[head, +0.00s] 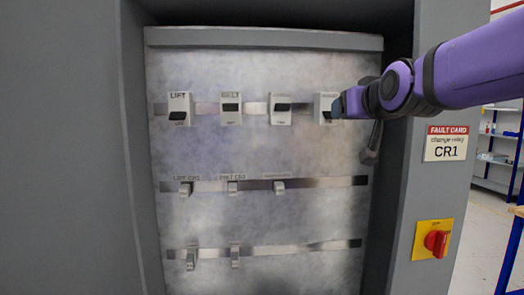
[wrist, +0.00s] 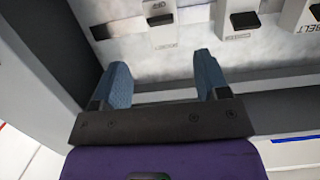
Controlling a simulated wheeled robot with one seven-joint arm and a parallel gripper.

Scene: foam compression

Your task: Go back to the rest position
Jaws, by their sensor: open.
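My gripper (head: 341,103) is at the right end of the cabinet's top rail, in front of the fourth breaker-like module (head: 326,101), and covers part of it. In the wrist view, my gripper (wrist: 163,78) shows two blue fingers spread apart with nothing held between them. A bare length of metal rail (wrist: 165,96) shows behind the gap. My purple arm comes in from the right in the head view. From the head view I cannot tell whether the fingertips touch the module.
A grey panel (head: 265,150) carries modules on three rails, including one marked LIFT (head: 179,108). A dark handle (head: 373,145) hangs just below my gripper. The cabinet's right frame bears a CR1 fault card (head: 446,144) and a red rotary switch (head: 436,242). Shelves (head: 498,145) stand behind.

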